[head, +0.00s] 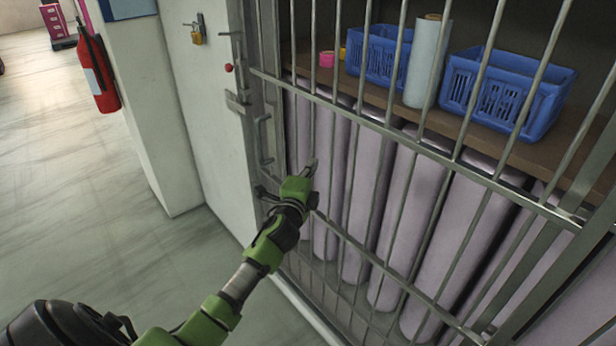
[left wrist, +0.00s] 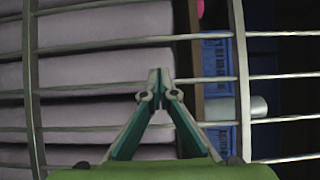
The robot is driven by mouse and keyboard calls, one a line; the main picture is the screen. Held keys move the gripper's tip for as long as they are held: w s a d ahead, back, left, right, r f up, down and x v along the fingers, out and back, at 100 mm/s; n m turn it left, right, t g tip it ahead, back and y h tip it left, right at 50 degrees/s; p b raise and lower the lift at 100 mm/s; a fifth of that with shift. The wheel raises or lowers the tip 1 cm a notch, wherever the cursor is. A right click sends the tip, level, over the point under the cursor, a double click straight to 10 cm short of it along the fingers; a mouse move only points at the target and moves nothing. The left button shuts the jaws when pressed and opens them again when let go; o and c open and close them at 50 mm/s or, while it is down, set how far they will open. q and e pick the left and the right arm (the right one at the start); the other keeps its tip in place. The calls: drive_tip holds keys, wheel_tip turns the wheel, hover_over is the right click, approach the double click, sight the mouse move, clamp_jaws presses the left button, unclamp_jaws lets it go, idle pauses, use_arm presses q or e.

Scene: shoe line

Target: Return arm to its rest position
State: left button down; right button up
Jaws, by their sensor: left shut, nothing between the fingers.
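My left gripper (head: 311,168) is at the end of my green and black left arm, which reaches in from the lower left of the head view. It is in front of the barred metal gate (head: 347,108). In the left wrist view the gripper (left wrist: 156,76) has its fingertips together with nothing between them, and the gate's bars (left wrist: 240,100) show around it. I cannot tell whether the fingertips touch a bar. My right gripper is not in view.
Behind the bars stand several pale purple rolls (head: 398,215). Above them a shelf (head: 470,127) holds two blue baskets (head: 510,95), a pale roll (head: 427,62) and a pink spool (head: 327,59). A padlock (head: 197,38) and a fire extinguisher (head: 97,72) are at left. The left floor is clear.

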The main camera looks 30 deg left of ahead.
use_arm(q)
drive_tip(key=shift+v, duration=2.1)
